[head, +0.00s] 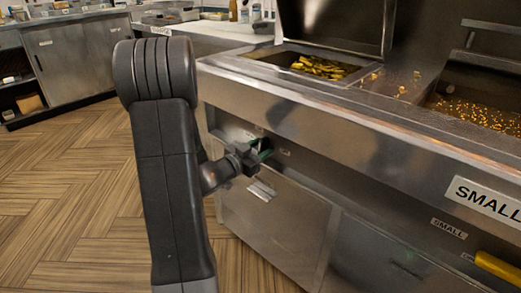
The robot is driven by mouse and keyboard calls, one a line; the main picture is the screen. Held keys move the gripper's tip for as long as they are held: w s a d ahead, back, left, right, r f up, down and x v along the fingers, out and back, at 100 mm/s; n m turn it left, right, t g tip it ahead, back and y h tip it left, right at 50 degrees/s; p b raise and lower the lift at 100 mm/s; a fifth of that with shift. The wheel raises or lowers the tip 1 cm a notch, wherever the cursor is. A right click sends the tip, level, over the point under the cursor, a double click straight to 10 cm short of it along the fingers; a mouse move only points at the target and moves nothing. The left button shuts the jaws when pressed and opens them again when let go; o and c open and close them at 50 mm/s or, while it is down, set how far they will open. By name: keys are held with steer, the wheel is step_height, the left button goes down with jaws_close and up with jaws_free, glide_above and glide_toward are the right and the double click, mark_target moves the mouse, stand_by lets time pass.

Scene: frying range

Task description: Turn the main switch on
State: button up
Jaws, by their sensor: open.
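My gripper (260,152) is at the recessed front panel of the steel fryer unit (285,118), below its top rim. Its jaws are open, with thin green parts showing at the tips. A small dark patch lies on the panel just beyond the tips. I cannot tell whether it is the main switch, because the gripper covers much of this spot. Whether the tips touch the panel is also unclear. The position of the switch cannot be read.
A basin of yellow fried food (322,67) is set in the fryer top. A basin of hot oil (480,112) is at the right. A yellow handle (498,269) sticks out at lower right. A steel cabinet (68,62) stands at back left. The wooden floor (70,190) at left is clear.

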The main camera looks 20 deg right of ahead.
jaws_close()
steer(key=shift+r+n+p, duration=0.2)
steer(key=shift+n+p, duration=0.1)
steer(key=shift+p, duration=0.3)
steer(key=shift+f+n+p, duration=0.15)
steer(key=shift+n+p, duration=0.55)
steer(key=shift+p, duration=0.05)
jaws_free()
steer(key=p+v, duration=0.2)
steer(key=v, duration=1.2)
